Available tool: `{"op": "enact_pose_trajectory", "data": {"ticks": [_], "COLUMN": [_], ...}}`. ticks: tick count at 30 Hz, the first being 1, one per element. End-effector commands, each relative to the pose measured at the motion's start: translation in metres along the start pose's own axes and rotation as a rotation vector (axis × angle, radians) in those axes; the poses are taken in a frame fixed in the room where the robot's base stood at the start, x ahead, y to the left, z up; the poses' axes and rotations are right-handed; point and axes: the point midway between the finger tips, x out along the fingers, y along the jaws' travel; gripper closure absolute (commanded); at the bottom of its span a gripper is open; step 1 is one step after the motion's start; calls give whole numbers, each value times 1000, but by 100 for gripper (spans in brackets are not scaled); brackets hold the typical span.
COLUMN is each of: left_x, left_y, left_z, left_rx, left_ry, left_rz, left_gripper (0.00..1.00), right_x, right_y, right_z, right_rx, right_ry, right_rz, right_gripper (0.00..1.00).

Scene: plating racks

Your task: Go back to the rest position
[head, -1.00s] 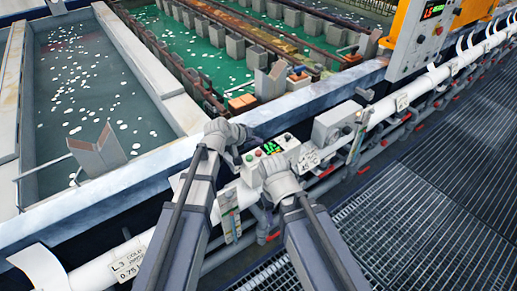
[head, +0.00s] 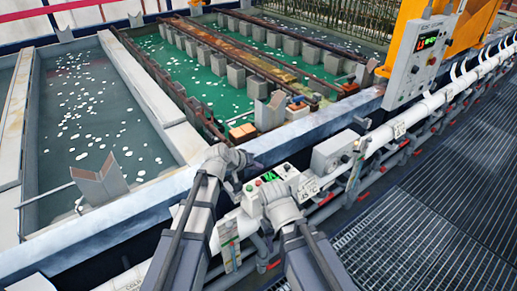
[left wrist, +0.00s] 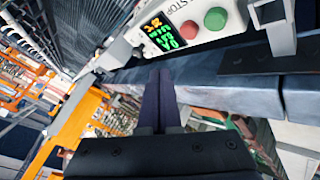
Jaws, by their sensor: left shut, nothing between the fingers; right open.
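My left gripper (head: 236,163) is the higher one in the head view, over the tank's front edge and left of a small control box (head: 270,180). In the left wrist view its dark fingers (left wrist: 161,85) are together with nothing between them. My right gripper (head: 272,186) is open, in front of the control box and overlapping it in the picture; its fingertips are mostly hidden by its own wrist. The control box shows in the left wrist view (left wrist: 240,18) with a lit display, a red button and a green button, just beyond the fingertips.
A grey-water tank (head: 95,100) lies at left and a green-water tank (head: 205,80) with racks of grey blocks behind. A white pipe (head: 385,135) runs along the front. An orange cabinet (head: 475,30) with a control panel (head: 420,60) stands at right. Grating floor (head: 440,210) is clear.

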Motion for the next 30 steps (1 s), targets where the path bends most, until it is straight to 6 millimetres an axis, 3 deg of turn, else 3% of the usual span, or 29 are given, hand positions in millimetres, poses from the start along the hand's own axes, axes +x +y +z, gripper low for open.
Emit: {"op": "enact_pose_trajectory", "data": {"ticks": [5,8,12,15,18,24,30], "left_x": [-2,-9,-35,-61,-87,-116,-118], "left_y": [1,2,-9,-23,-36,-49,-50], "left_z": [14,57,138,184,215,239,240], "left_rx": [20,86,213,287,338,376,378], "left_ry": [-32,-137,-356,-497,-603,-702,-710], "left_rz": [-14,-69,-214,-330,-435,-549,-558], "left_gripper": [100,100,100,100,100,100,100], "right_x": [0,0,0,0,0,0,0], "right_y": [0,0,0,0,0,0,0], "right_z": [0,0,0,0,0,0,0], "right_rx": [-1,-1,-1,-1,-1,-1,-1], "right_ry": [0,0,0,0,0,0,0], "right_rz": [0,0,0,0,0,0,0], "right_gripper": [50,50,50,50,50,50,50]}}
